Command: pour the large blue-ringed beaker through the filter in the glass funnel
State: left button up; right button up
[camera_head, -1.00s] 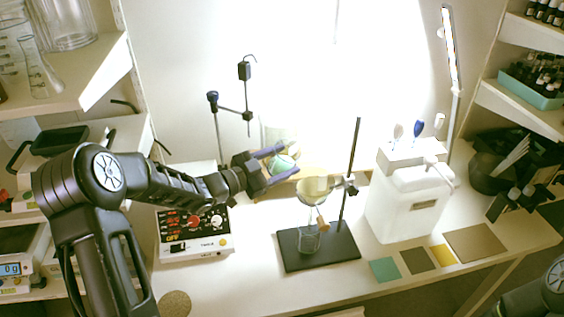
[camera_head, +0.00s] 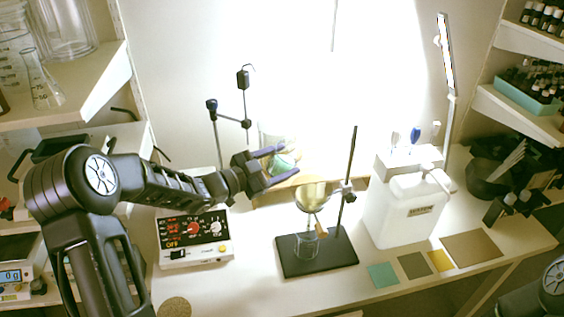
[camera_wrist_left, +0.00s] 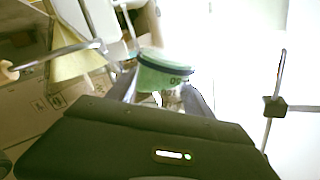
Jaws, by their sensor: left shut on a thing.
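My left gripper (camera_head: 291,159) is shut on a glass beaker (camera_head: 281,162) with green liquid, held in the air to the upper left of the funnel. The left wrist view shows this beaker (camera_wrist_left: 166,72) between the fingers, with a dark blue ring, printed marks and green contents; it looks tilted. The glass funnel (camera_head: 311,197) sits in a clamp on the stand, with yellowish filter paper in it. A small glass beaker (camera_head: 306,246) stands below it on the black stand base (camera_head: 335,256). My right gripper is out of view.
A hotplate with red and white knobs (camera_head: 195,238) is at left. A white jug (camera_head: 402,210) stands right of the stand. Coloured squares (camera_head: 383,275) lie at the front edge. A thin rod stand (camera_head: 217,135) rises behind my left arm.

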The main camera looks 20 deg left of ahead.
aim_at(279, 159)
pick_arm(q)
jog(key=shift+d+r+p, duration=0.1)
jog(key=shift+r+p, duration=0.2)
jog(key=shift+r, duration=0.3)
jog(key=shift+s+d+r+m, duration=0.15)
jog(key=shift+d+r+m, duration=0.1)
jog(key=shift+r+m, duration=0.3)
jog(key=shift+s+d+r+m, duration=0.15)
jog(key=shift+d+r+m, duration=0.1)
jog(key=shift+r+m, duration=0.3)
jog(key=shift+d+f+m+y+b, duration=0.1)
jog(key=shift+f+m+y+b, duration=0.25)
jog(key=shift+m+b, duration=0.35)
jog(key=shift+f+m+y+b, duration=0.25)
jog(key=shift+m+b, duration=0.55)
jog(key=shift+b, duration=0.3)
jog(key=shift+r+m+b, duration=0.35)
jog(key=shift+r+m, duration=0.25)
jog(key=shift+m, duration=0.1)
jog(key=shift+s+d+f+m+y+b, duration=0.15)
jog(key=shift+m+b, duration=0.25)
jog(key=shift+b, duration=0.55)
jog(key=shift+a+f+m+y+b, duration=0.15)
jog(key=shift+m+b, duration=0.25)
jog(key=shift+b, duration=0.55)
dwell(1.9)
